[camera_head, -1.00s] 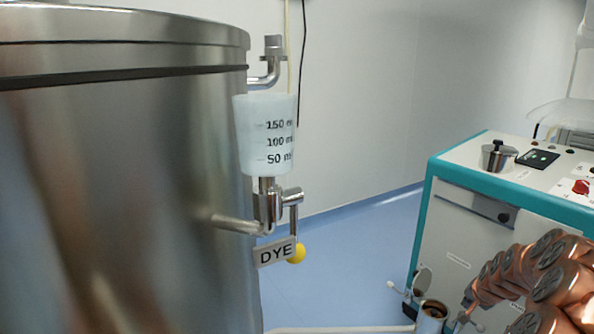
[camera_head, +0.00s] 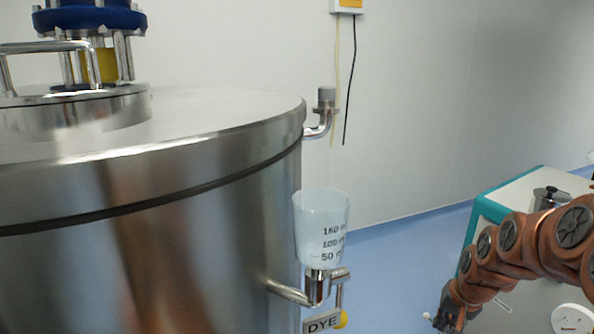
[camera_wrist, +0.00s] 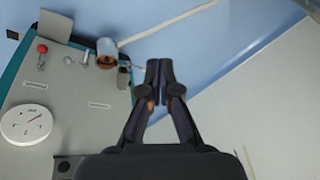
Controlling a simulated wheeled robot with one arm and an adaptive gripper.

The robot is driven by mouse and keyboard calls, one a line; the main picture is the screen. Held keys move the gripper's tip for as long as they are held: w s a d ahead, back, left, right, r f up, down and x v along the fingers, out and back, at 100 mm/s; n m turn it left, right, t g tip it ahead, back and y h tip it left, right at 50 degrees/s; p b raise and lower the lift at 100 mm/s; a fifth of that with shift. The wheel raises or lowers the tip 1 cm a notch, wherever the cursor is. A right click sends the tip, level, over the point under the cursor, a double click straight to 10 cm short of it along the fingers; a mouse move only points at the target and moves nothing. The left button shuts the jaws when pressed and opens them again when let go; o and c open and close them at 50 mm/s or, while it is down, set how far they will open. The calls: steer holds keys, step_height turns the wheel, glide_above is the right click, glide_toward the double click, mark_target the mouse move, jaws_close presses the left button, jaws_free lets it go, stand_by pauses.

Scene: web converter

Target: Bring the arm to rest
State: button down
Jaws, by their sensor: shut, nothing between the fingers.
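My gripper (camera_wrist: 159,72) shows in the wrist view with its two dark fingers together and nothing between them. It points over blue floor beside the grey machine. In the head view my copper-coloured arm reaches in from the right edge, and the dark gripper (camera_head: 450,316) hangs at its end near the bottom. It is in front of the machine and to the right of the steel tank, touching neither as far as I can see.
The steel tank (camera_head: 200,210) fills the left, with a measuring cup (camera_head: 321,228) and DYE tag (camera_head: 322,321) on its side. The teal-edged machine (camera_head: 500,196) stands right; its side carries a small cylinder (camera_wrist: 106,52) and red-knobbed lever (camera_wrist: 42,48). Blue floor (camera_head: 385,270) lies between.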

steer(key=s+a+r+n+g+p, duration=0.3)
steer(key=s+a+r+p, duration=0.4)
steer(key=s+a+r, duration=0.5)
steer(key=s+a+r+n+g+p, duration=0.1)
steer(key=s+r+p, duration=0.3)
steer(key=s, duration=0.5)
steer(key=s+a+r+n+g+p, duration=0.1)
steer(key=s+r+p, duration=0.4)
steer(key=s, duration=0.5)
steer(key=shift+s+a+r+n+g+h, duration=0.3)
steer(key=shift+a+r+n+h, duration=0.1)
steer(key=shift+a, duration=0.2)
steer(key=shift+d, duration=0.15)
